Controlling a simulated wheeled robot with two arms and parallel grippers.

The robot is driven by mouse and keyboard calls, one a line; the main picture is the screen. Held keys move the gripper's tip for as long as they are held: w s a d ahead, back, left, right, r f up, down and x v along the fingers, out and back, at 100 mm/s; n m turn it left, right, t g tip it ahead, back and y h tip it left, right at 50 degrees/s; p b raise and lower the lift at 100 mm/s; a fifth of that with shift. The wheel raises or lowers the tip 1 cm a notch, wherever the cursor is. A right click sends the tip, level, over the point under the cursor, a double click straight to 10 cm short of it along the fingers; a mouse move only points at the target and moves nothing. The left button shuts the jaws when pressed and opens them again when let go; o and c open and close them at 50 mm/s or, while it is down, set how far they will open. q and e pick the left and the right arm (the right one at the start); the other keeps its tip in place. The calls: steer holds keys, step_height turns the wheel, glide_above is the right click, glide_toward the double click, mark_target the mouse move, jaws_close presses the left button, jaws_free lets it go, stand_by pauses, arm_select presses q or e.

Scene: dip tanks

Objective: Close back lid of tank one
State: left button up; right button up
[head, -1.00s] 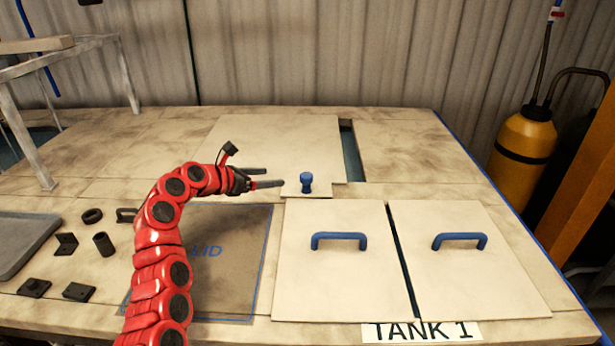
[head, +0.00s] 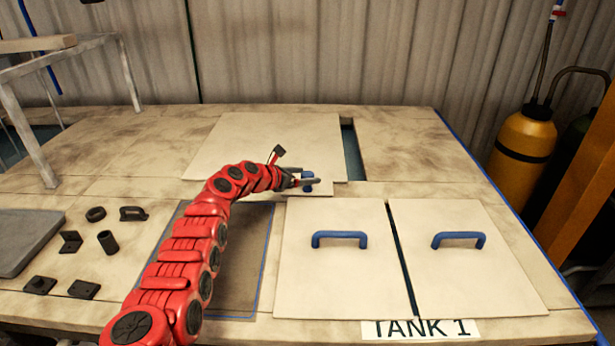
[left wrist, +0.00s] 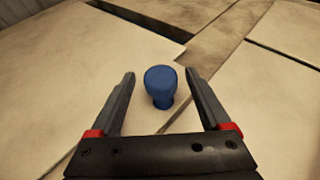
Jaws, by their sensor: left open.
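The back lid (head: 270,140) of tank one is a flat pale panel lying at the back of the bench. A dark strip of opening (head: 352,152) shows along its right edge. Its blue knob (head: 308,187) stands near its front edge, partly hidden by my fingers in the head view. My left gripper (head: 310,181) is open, with its fingers on either side of the knob. In the left wrist view the knob (left wrist: 161,84) stands between the two fingertips, with gaps on both sides. My right gripper is not in view.
Two front lids (head: 335,280) (head: 480,280) with blue bar handles lie shut above the "TANK 1" label (head: 420,330). Several small dark parts and a grey tray (head: 25,240) lie at the left. A metal frame (head: 30,140) stands at the back left.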

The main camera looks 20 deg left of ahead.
arm_select(q)
steer(key=shift+w+d+f, duration=0.1)
steer(key=shift+w+d, duration=0.25)
steer(key=shift+w, duration=0.25)
jaws_close()
steer(key=shift+d, duration=0.1)
stand_by(0.3)
